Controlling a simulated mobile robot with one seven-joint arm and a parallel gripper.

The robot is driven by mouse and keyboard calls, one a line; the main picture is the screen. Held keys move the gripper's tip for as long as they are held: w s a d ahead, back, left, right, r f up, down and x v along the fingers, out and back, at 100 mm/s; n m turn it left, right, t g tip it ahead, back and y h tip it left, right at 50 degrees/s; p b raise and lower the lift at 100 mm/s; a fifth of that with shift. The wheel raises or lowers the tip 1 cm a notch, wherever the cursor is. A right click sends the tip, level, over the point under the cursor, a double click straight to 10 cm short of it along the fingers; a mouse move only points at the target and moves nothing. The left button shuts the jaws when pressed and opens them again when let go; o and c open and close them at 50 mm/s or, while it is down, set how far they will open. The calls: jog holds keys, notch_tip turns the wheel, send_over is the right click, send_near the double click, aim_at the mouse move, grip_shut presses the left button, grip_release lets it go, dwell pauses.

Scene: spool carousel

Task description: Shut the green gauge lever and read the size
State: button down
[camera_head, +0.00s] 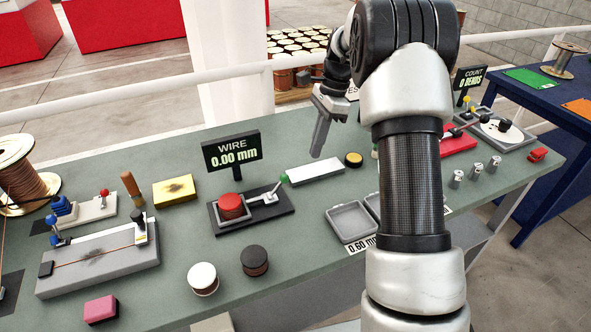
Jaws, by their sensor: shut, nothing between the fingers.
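The wire gauge (283,205) is a dark base on the green bench, left of centre, with a red-topped spool (231,206) in its frame. Its lever (274,188) has a green tip (284,178) and slants up to the right, away from the spool. The sign (232,152) behind it reads "WIRE 0.00 mm". My gripper (317,154) points down above the bench, to the right of and beyond the green tip. It looks shut and empty, apart from the lever.
A grey tray (352,220) labelled 0.60 mm is in front. White-topped (203,278) and black-topped (255,260) spools stand nearer. A yellow block (174,191) is left. My arm hides part of the right side.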

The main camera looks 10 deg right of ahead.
aim_at(278, 187)
jog(key=shift+f, duration=0.1)
jog(key=x, duration=0.9)
jog(key=shift+s+f, duration=0.1)
jog(key=shift+f, duration=0.05)
jog(key=a, duration=0.1)
jog(key=a+r, duration=0.1)
jog(key=shift+a, duration=0.35)
jog(key=shift+a+r, duration=0.3)
jog(key=shift+a, duration=0.15)
jog(key=shift+r, duration=0.1)
